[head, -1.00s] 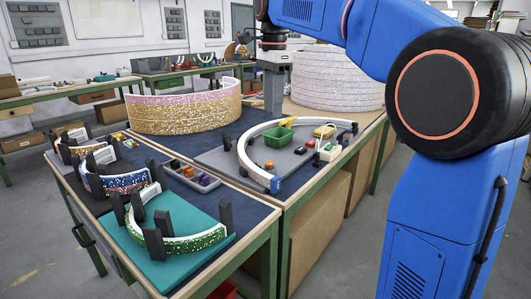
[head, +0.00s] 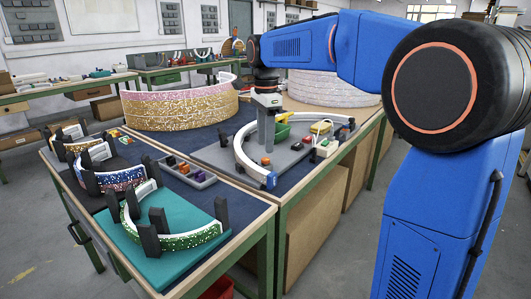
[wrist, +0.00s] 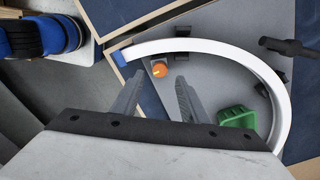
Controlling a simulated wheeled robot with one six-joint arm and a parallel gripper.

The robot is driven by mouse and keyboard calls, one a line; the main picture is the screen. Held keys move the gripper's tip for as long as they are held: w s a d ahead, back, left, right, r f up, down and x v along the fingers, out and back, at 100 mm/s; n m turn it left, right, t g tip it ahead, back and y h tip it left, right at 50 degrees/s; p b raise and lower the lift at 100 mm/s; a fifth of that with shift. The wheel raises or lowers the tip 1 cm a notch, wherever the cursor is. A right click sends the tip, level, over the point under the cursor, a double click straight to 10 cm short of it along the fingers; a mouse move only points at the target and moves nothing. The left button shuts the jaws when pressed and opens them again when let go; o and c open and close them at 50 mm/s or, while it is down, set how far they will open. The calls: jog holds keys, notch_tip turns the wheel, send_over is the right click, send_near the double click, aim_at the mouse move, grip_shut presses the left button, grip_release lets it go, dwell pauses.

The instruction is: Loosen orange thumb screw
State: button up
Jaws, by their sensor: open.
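The orange thumb screw (wrist: 160,69) sits on the grey board (wrist: 215,70), inside the curve of the white arc (wrist: 230,57), in the wrist view. My gripper (wrist: 161,78) is open and empty. Its fingertips frame the screw from either side in that view; I cannot tell the height left between them. In the head view my gripper (head: 268,148) points down over the board inside the white arc (head: 243,150). A small reddish-orange thing (head: 265,161) shows just below the fingers there and may be the screw.
A green bin (wrist: 237,117) stands inside the arc, near my right finger in the wrist view. A blue block (wrist: 120,58) sits at the arc's near end. Dark upright clamps stand around glittered arcs on the teal mat (head: 120,232). The sparkly gold-pink ring (head: 180,110) stands behind.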

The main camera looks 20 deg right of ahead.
aim_at(266, 159)
jog(key=shift+f, duration=2.3)
grip_shut()
